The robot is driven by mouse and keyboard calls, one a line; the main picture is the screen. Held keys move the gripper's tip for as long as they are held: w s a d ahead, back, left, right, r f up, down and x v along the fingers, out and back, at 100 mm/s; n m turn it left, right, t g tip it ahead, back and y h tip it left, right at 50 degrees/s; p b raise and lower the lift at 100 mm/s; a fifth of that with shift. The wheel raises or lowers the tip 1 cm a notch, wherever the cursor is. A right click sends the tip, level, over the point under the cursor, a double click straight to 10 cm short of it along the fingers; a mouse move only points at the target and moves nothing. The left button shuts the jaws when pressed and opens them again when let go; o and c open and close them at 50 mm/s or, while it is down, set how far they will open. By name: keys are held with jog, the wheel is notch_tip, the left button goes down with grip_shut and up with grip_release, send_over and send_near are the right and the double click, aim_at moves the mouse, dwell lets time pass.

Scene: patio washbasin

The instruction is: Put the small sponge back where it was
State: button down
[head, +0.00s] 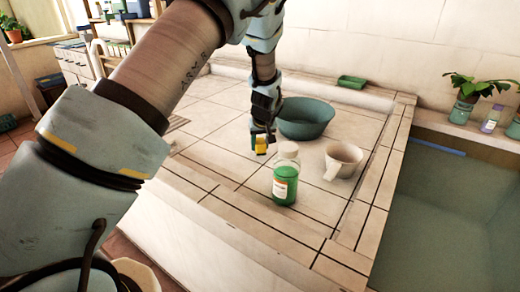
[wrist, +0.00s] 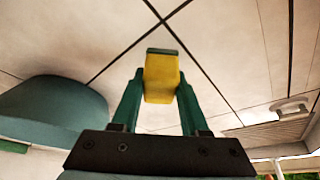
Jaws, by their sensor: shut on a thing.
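The small sponge (head: 261,147) is yellow, with a dark green layer showing at one end in the wrist view (wrist: 160,78). My gripper (head: 260,134) is shut on it, and its two green fingers (wrist: 160,92) press the sponge from both sides. It holds the sponge above the tiled counter (head: 222,122), left of the teal bowl and just behind the green bottle in the head view. From these frames I cannot tell the exact gap to the counter. A small green tray (head: 352,82) lies at the back by the wall and looks empty.
A teal bowl (head: 306,120) stands right of the sponge; it also fills the left of the wrist view (wrist: 50,108). A bottle of green liquid (head: 286,178) and a white mug (head: 343,160) stand close by. A sunken basin (head: 455,215) lies right. The left tiles are clear.

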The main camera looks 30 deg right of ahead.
jog(key=shift+f, duration=1.25)
jog(key=shift+f, duration=0.15)
jog(key=shift+c, duration=2.1)
grip_release()
jog(key=shift+r, duration=0.3)
jog(key=b+v, duration=0.1)
jog(key=v, duration=1)
jog(key=shift+r+b, duration=0.35)
jog(key=shift+r, duration=0.05)
